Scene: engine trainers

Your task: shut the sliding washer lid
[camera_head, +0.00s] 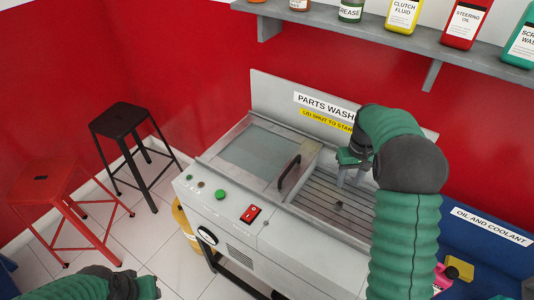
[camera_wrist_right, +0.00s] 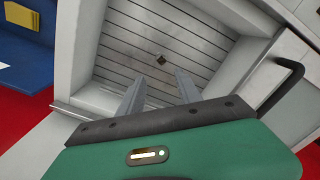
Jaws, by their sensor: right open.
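The parts washer (camera_head: 240,232) is a grey metal cabinet with a sink that has a slatted floor (camera_head: 330,200). Its sliding lid (camera_head: 255,152), with a pale window and a dark bar handle (camera_head: 289,172), sits over the left part, and the right part of the sink is uncovered. My right gripper (camera_head: 352,180) is open and empty above the uncovered sink, right of the handle and apart from it. In the right wrist view my right gripper's fingers (camera_wrist_right: 158,92) point at the slats, and the handle (camera_wrist_right: 282,88) is at the right. My left arm shows at the bottom left, its fingers hidden.
A shelf (camera_head: 360,38) with bottles runs along the red wall above. A black stool (camera_head: 122,122) and a red stool (camera_head: 62,185) stand at left. A blue bin (camera_head: 495,235) labelled oil and coolant is at right. A green button (camera_head: 221,194) and red switch (camera_head: 251,214) are on the front.

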